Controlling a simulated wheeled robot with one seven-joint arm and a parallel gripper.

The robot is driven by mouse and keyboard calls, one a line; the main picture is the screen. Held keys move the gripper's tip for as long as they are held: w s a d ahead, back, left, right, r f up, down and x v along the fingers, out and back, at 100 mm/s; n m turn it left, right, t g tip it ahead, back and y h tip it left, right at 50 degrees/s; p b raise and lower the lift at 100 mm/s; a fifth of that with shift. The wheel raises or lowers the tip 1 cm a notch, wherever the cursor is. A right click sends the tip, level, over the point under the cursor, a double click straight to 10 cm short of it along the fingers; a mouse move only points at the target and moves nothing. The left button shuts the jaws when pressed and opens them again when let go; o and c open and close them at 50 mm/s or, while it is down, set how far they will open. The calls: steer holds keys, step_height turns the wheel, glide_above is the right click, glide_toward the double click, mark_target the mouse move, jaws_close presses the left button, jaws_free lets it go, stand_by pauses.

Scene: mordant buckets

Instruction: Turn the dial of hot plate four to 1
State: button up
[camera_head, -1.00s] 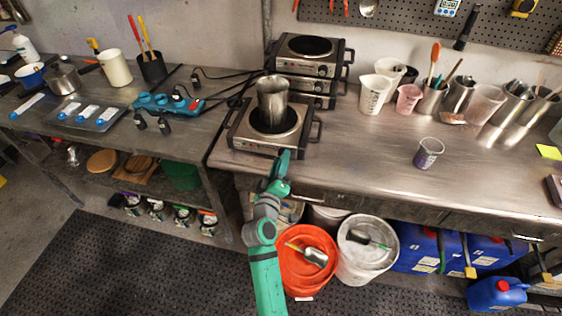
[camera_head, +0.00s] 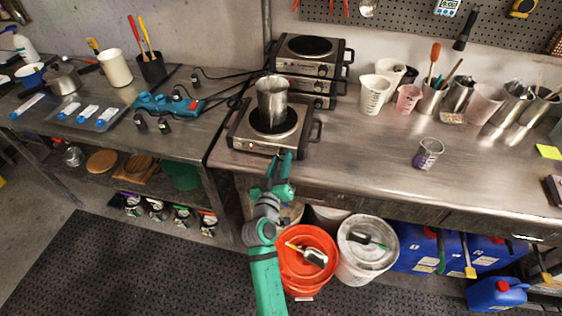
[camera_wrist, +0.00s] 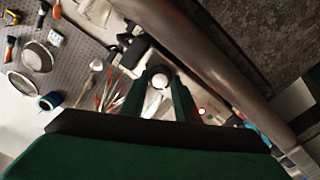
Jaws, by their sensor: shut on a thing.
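The front hot plate (camera_head: 245,136) stands on the bench with a steel pot (camera_head: 272,102) on its round plate. My gripper (camera_head: 280,158) is at its front panel, fingers pointing up towards it. In the wrist view, a round dial (camera_wrist: 160,77) sits between the two finger ends of my gripper (camera_wrist: 161,84), which are shut on it. A small red light (camera_wrist: 202,111) shows beside it. In the head view the dial is hidden by my fingers, and its number marks cannot be read.
More hot plates (camera_head: 309,66) are stacked behind, with black cables running left. An orange bucket (camera_head: 306,272) and a white bucket (camera_head: 366,262) stand below the bench edge near my arm. A small purple-marked cup (camera_head: 428,153) stands to the right on mostly clear bench.

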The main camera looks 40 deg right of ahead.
steer(key=shift+m, duration=0.9)
steer(key=shift+f, duration=0.1)
steer(key=o, duration=0.8)
steer(key=shift+c, duration=0.2)
steer(key=shift+s+a, duration=0.1)
steer(key=v, duration=1)
steer(key=shift+s+a, duration=0.2)
steer(key=shift+a, duration=0.05)
